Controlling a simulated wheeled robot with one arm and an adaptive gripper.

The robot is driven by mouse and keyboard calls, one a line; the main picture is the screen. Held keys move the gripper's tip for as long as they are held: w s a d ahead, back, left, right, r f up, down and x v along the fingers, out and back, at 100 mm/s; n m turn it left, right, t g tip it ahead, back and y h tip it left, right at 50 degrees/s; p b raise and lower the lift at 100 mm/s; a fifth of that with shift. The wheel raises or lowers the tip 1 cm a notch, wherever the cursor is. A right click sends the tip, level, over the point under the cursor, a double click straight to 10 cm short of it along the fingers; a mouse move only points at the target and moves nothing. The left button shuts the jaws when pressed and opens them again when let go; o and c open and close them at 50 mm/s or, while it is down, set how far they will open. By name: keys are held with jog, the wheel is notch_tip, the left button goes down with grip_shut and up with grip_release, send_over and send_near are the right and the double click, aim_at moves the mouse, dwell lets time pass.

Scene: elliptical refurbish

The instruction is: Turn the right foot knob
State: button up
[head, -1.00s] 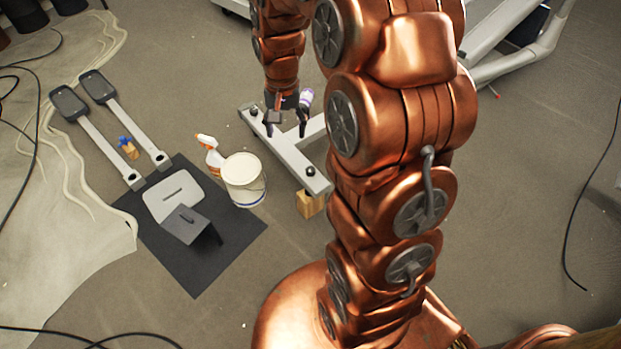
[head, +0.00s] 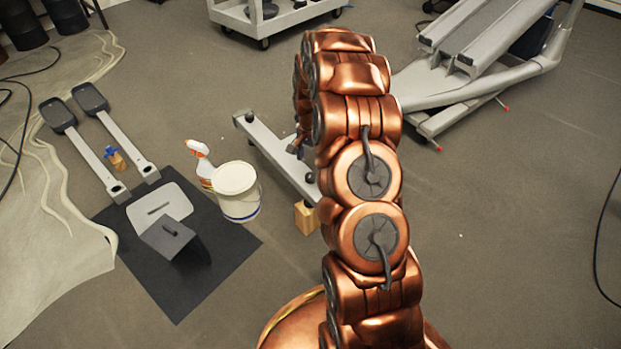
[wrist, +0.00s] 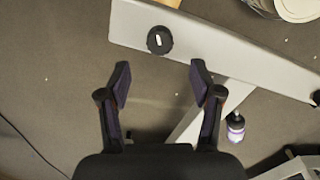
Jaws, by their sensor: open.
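A grey foot bar (head: 277,152) lies on the floor left of my arm in the head view. A black round knob (head: 309,177) sits on its near end; in the wrist view this knob (wrist: 159,40) has a white mark and lies above the gap between my fingertips. A second knob (head: 249,117) is on the far end, cut by the right edge in the wrist view. My gripper (wrist: 160,74) is open and empty, its fingers apart and not touching the knob in the picture. My arm mostly hides the gripper in the head view.
A white bucket (head: 238,192) and spray bottle (head: 199,162) stand left of the bar. A purple-labelled bottle (wrist: 235,127) is near the bar's stem. A grey frame (head: 480,75) stands right.

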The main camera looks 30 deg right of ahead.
aim_at(311, 175)
notch_tip(311, 175, down, 8)
jog(key=shift+r+b, duration=0.25)
jog(key=shift+b, duration=1)
jog(key=c, duration=1.1)
jog(key=shift+c, duration=0.2)
jog(key=shift+r+n+p, duration=0.15)
jog(key=shift+n+p, duration=0.25)
jog(key=shift+p, duration=0.15)
